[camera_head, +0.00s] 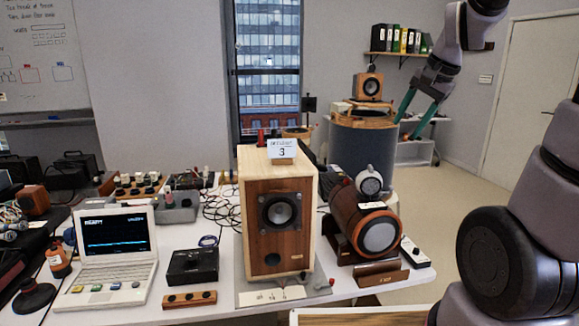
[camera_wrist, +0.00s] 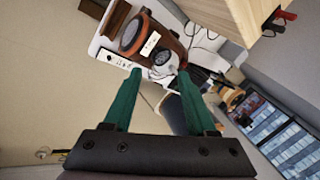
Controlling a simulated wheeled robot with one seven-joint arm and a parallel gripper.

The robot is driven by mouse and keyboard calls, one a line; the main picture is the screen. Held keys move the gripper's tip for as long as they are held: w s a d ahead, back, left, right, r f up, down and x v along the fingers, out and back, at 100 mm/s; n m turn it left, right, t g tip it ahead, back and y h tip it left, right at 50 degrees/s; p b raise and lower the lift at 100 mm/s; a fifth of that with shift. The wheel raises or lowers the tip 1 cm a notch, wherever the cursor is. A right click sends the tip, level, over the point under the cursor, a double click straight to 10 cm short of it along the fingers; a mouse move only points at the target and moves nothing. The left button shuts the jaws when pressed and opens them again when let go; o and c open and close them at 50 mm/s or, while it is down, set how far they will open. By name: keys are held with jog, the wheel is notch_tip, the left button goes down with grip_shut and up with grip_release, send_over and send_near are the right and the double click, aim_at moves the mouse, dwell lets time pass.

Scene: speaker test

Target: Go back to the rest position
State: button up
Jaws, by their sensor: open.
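My gripper (camera_head: 416,116) is raised at the upper right of the head view, its two green fingers apart and pointing down. Nothing is between the fingers. In that view it appears beside a large grey cylinder with a wooden top (camera_head: 362,150). In the wrist view the green fingers of my gripper (camera_wrist: 158,72) are spread apart, with the table and a round white-and-grey device (camera_wrist: 161,62) seen beyond them. The arm comes in from the right of the head view.
A wooden speaker (camera_head: 278,222) stands on the white table with a card marked 3 (camera_head: 282,148) on top. A brown cylindrical speaker (camera_head: 364,226) lies to its right. A laptop (camera_head: 115,247) and a black box (camera_head: 192,266) are at left. Floor at right is clear.

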jog(key=s+a+r+n+t, duration=0.1)
jog(key=s+a+r+n, duration=0.1)
jog(key=s, duration=0.5)
jog(key=s+a+r+n+t, duration=0.1)
jog(key=s+a+r+n, duration=0.1)
jog(key=s, duration=0.5)
jog(key=shift+r+n, duration=0.55)
jog(key=shift+n, duration=0.05)
